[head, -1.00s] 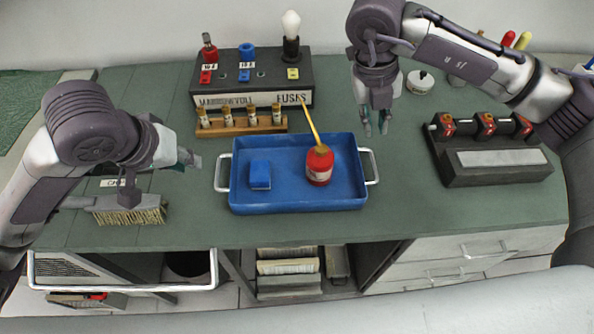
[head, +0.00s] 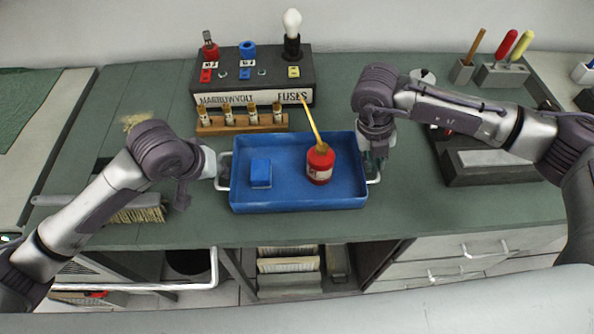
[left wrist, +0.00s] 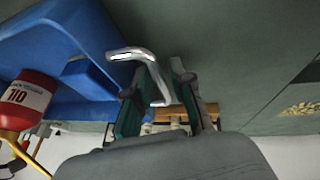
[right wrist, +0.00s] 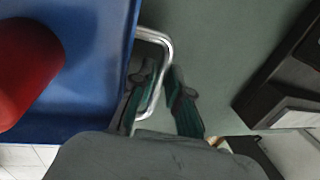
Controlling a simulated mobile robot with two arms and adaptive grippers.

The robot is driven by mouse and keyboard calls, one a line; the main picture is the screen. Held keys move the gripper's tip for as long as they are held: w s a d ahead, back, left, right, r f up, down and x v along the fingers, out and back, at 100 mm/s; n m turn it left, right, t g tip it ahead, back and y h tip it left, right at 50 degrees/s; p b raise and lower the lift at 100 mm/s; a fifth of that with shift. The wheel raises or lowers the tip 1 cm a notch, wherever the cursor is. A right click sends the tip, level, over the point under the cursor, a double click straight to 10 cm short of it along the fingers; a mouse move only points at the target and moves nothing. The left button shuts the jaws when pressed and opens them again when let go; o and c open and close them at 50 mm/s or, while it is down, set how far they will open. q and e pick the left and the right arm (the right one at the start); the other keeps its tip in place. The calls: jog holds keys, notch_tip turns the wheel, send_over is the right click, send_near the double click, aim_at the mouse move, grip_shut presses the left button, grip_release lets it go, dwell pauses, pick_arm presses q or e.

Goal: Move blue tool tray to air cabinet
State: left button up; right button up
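The blue tool tray (head: 297,205) lies flat on the green bench top, with a metal handle at each end. It holds a blue block (head: 261,173) and a red oil can (head: 320,165) with a yellow spout. My left gripper (left wrist: 165,85) is open at the tray's left handle (left wrist: 128,54), its fingers on either side of the bar. My right gripper (right wrist: 160,80) is open at the right handle (right wrist: 158,38), that bar between its fingers. In the head view my arms partly hide both grippers. I cannot tell which thing is the air cabinet.
A fuse box (head: 252,82) and a wooden fuse rack (head: 243,121) stand behind the tray. A brush (head: 137,213) lies at left; a dark switch unit (head: 490,163) stands at right. Below the bench are open shelves, a pale rail (head: 150,287) and drawers (head: 455,249).

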pick_arm(q)
jog(key=shift+w+f, duration=0.1)
jog(key=shift+f, duration=0.2)
pick_arm(e)
jog(key=shift+d+f, duration=0.1)
jog(key=shift+f, duration=0.25)
pick_arm(q)
jog(key=shift+c, duration=0.4)
pick_arm(e)
jog(key=shift+c, duration=0.3)
pick_arm(q)
jog(key=shift+c, duration=1.4)
pick_arm(e)
grip_shut()
pick_arm(q)
grip_shut()
jog(key=shift+r, duration=0.1)
pick_arm(e)
jog(key=shift+r, duration=0.1)
